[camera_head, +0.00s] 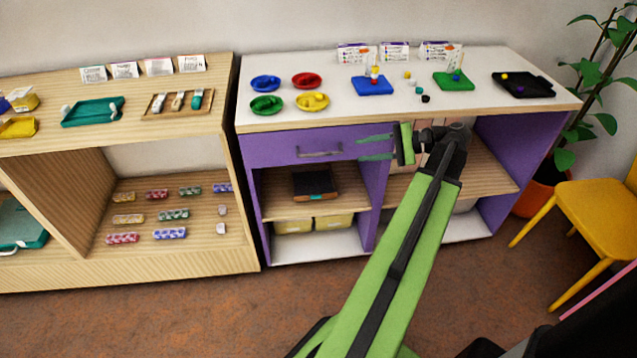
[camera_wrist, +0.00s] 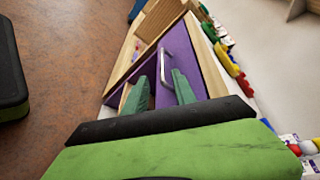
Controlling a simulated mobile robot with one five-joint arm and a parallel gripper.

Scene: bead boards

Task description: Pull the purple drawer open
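The purple drawer (camera_head: 275,149) sits at the upper left of the white-topped unit, its front looking flush with the frame. Its grey bar handle (camera_head: 320,153) runs level across the front. My gripper (camera_head: 360,148) is just right of the handle, its two green fingers parted and pointing left toward it. In the wrist view, the purple drawer front (camera_wrist: 200,58) lies ahead and the handle (camera_wrist: 163,62) shows between and beyond the open fingers (camera_wrist: 161,76). Nothing is held. I cannot tell whether a finger touches the handle or drawer front.
Coloured dishes (camera_head: 306,79), bead boards (camera_head: 453,82) and cards stand on the white top (camera_head: 350,110) above the drawer. A dark box (camera_head: 313,183) is on the shelf below. A yellow chair (camera_head: 590,215) and a plant are at the right. The brown floor in front is clear.

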